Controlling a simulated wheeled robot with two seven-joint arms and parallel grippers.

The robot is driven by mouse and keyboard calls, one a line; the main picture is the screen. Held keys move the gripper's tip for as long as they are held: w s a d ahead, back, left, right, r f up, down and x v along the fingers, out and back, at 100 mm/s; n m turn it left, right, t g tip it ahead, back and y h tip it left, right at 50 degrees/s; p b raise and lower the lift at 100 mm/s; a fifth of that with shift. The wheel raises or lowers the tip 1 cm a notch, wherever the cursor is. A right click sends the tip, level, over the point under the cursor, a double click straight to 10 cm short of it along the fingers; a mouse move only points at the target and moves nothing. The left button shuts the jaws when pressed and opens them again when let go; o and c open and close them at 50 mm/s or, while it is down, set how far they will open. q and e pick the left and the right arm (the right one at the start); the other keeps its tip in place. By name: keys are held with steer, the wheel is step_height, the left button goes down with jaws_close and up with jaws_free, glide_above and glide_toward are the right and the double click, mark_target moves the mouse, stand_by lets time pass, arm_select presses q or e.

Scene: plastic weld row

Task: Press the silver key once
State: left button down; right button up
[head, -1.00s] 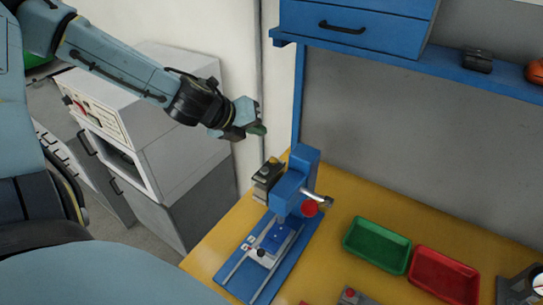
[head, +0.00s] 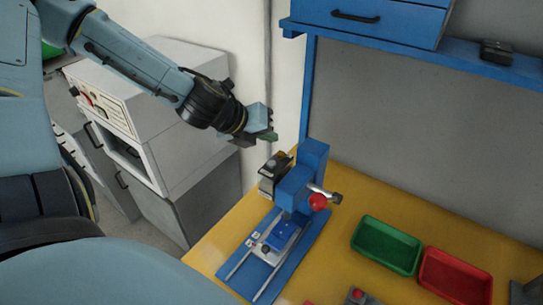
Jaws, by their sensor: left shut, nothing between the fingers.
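A blue bench press (head: 312,165) stands on the yellow bench. A small dark box with a pale top (head: 277,164) is fixed at its left side, with small keys on top too small to tell apart; I cannot make out for certain which one is silver. My left gripper (head: 270,137) is shut and empty, in the air just above and slightly left of this box, apart from it in the picture. Its fingertips are greenish. My right gripper is not in view.
A green tray (head: 365,247) and a red tray (head: 430,285) lie to the right. A small box with a red button (head: 357,295) is at the front. Grey cabinets (head: 185,150) stand at left.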

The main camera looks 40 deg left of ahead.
mark_target(275, 162)
arm_select(q)
step_height(275, 162, down, 5)
steer(key=b, duration=0.4)
steer(key=shift+f, duration=0.1)
stand_by(0.8)
steer(key=shift+f, duration=0.1)
stand_by(0.8)
steer(key=shift+f+b, duration=0.3)
steer(key=shift+b, duration=0.05)
steer(key=shift+f+b, duration=0.6)
stand_by(0.7)
stand_by(0.3)
steer(key=shift+r+p, duration=0.9)
steer(key=shift+r, duration=0.1)
